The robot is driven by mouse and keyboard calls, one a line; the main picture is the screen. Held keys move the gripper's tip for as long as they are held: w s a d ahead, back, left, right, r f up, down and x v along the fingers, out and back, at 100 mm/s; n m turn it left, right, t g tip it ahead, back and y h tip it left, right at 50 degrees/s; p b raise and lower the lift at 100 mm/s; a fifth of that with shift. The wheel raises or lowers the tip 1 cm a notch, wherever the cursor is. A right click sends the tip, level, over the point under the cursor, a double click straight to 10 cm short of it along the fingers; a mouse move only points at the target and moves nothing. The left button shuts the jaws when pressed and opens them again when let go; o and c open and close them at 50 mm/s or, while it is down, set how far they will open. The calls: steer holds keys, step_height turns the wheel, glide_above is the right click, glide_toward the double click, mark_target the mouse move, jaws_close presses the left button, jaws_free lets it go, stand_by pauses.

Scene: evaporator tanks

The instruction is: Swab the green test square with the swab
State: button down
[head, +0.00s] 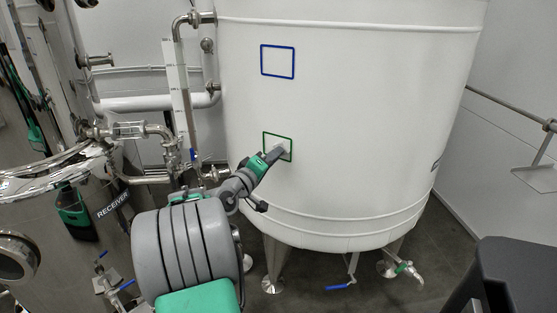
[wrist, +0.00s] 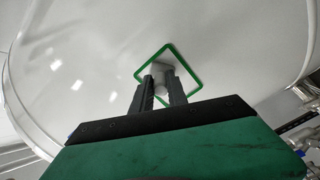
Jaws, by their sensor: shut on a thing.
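The green test square (head: 278,134) is a green outline on the white tank (head: 360,110), below a blue square. It also shows in the wrist view as a green outline (wrist: 152,55), turned like a diamond. My gripper (head: 277,151) is in front of the lower part of the green square in the head view. In the wrist view my gripper (wrist: 163,82) is shut on a pale swab (wrist: 158,69), whose end lies over the inside of the square. I cannot tell whether the swab touches the tank wall. The gripper hides part of the square.
A blue square (head: 278,61) is on the tank above the green one. Pipes and a gauge (head: 180,100) stand left of the tank, with a shiny receiver vessel (head: 105,235) at far left. A dark grey object (head: 505,270) is at lower right.

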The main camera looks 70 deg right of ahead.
steer(key=shift+w+d, duration=0.2)
steer(key=shift+w, duration=0.35)
steer(key=w, duration=0.3)
steer(key=w+b, duration=0.1)
steer(key=w, duration=0.1)
steer(key=shift+w+d, duration=0.35)
steer(key=shift+d, duration=0.05)
steer(key=w+a+b, duration=0.1)
steer(key=a, duration=0.5)
steer(key=a, duration=0.3)
steer(key=shift+w, duration=0.35)
steer(key=shift+d, duration=0.1)
